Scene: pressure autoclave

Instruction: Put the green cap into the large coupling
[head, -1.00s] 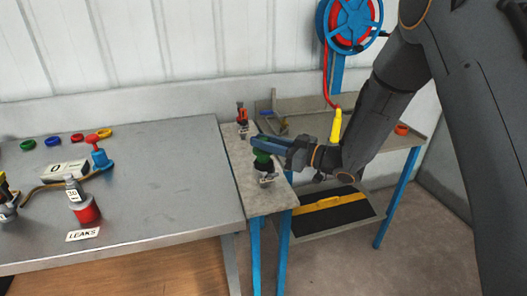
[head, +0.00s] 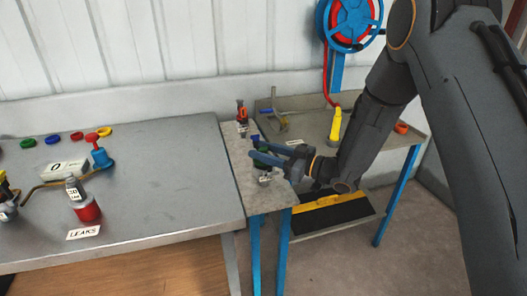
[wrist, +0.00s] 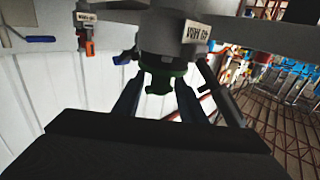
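The green cap (wrist: 165,80) sits at the free end of a dark round coupling (wrist: 163,42) in the wrist view, where the scene appears upside down. In the wrist view, the fingers of my gripper (wrist: 158,95) stand on either side of the green cap, apparently with gaps.
An orange-red fitting (head: 241,113) stands at the back of the narrow bench (head: 243,185). A small blue piece (wrist: 124,57) is close by. The large grey table (head: 160,150) holds coloured rings, a red pot (head: 87,211) and labels.

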